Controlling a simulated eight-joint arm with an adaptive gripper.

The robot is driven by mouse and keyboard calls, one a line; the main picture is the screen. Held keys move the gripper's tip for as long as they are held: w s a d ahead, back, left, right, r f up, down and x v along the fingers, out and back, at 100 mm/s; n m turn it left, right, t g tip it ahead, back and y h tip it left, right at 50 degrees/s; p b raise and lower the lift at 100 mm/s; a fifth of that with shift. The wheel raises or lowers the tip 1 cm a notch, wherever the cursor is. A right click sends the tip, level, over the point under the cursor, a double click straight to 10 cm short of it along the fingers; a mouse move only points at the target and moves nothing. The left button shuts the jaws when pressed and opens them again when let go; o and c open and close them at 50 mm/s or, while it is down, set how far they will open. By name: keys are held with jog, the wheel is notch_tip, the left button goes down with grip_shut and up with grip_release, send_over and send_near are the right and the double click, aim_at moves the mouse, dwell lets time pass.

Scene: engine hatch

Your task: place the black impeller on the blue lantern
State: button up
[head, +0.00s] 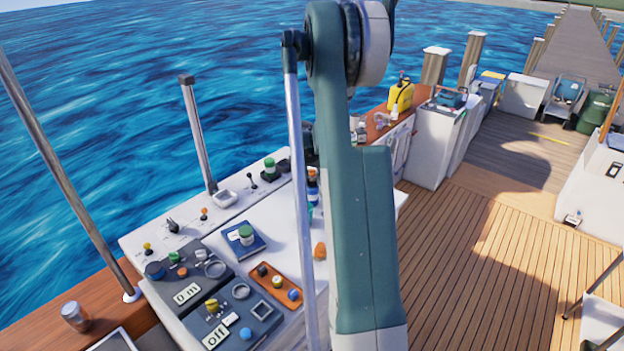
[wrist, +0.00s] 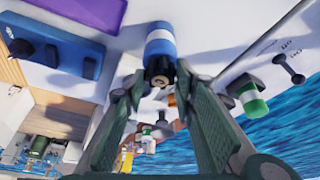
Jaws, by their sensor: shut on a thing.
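In the wrist view, my gripper (wrist: 159,84) is closed around a small black piece with a brass-coloured centre, which looks like the black impeller (wrist: 158,68). Directly beyond it in the wrist view is a blue cylinder with a white band, which looks like the blue lantern (wrist: 160,42). The impeller overlaps the lantern's near end; I cannot tell whether they touch. In the head view, my arm hides most of this area, and a small blue and white item (head: 313,194) shows beside the arm's edge.
A white console (head: 270,203) carries control panels, knobs and levers. A blue pad with a green-topped jar (head: 246,235) and an orange tray of knobs (head: 277,287) lie nearby. Wooden deck (head: 470,250) is open to the right.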

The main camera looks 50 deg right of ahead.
jog(key=shift+f, duration=0.15)
jog(key=o, duration=0.9)
jog(key=shift+v, duration=6.15)
jog(key=shift+w+d, duration=0.1)
jog(key=shift+d, duration=0.05)
